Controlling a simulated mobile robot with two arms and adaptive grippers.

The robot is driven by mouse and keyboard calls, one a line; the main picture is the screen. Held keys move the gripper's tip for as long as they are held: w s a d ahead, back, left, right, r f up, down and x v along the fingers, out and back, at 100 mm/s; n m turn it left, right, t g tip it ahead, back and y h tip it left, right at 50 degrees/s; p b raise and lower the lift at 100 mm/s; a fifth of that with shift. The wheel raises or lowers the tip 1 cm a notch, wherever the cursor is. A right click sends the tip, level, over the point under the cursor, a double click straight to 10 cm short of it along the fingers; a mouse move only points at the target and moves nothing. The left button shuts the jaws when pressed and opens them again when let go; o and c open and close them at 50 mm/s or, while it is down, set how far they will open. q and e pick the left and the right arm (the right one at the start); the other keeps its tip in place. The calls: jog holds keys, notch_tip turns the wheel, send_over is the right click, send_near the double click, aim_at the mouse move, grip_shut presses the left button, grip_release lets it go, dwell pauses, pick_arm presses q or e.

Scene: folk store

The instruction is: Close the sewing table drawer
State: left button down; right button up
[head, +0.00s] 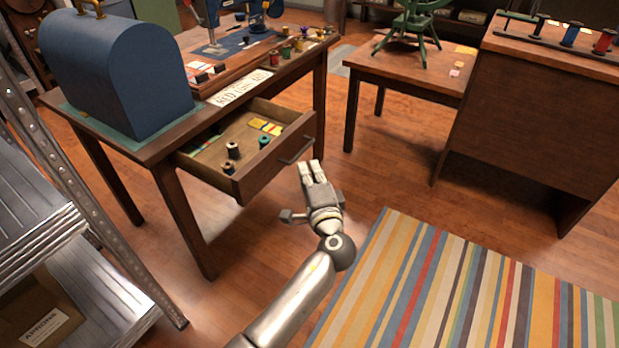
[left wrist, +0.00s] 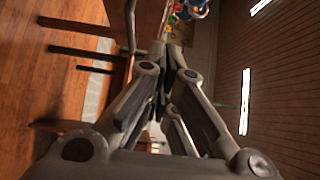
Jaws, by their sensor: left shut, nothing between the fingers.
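The sewing table (head: 160,150) stands at the upper left in the head view. Its drawer (head: 270,167) is pulled open toward the front right, with spools and small colored packets inside. A dark bar handle (head: 297,150) is on the drawer front. My left gripper (head: 311,166) is shut and empty, with its fingertips just in front of the drawer front, below and right of the handle. Whether they touch the drawer is hard to tell. In the left wrist view the shut fingers (left wrist: 172,60) fill the middle. My right gripper is in neither view.
A blue domed case (head: 120,75) and several thread spools sit on the tabletop. A metal shelf (head: 75,200) stands at the left. A striped rug (head: 460,290) lies at the lower right. A wooden table (head: 420,75) and a cabinet (head: 540,110) stand at the upper right.

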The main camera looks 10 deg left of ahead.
aim_at(243, 149)
pick_arm(q)
jog(key=shift+w+a, duration=3.05)
jog(key=shift+w, duration=0.2)
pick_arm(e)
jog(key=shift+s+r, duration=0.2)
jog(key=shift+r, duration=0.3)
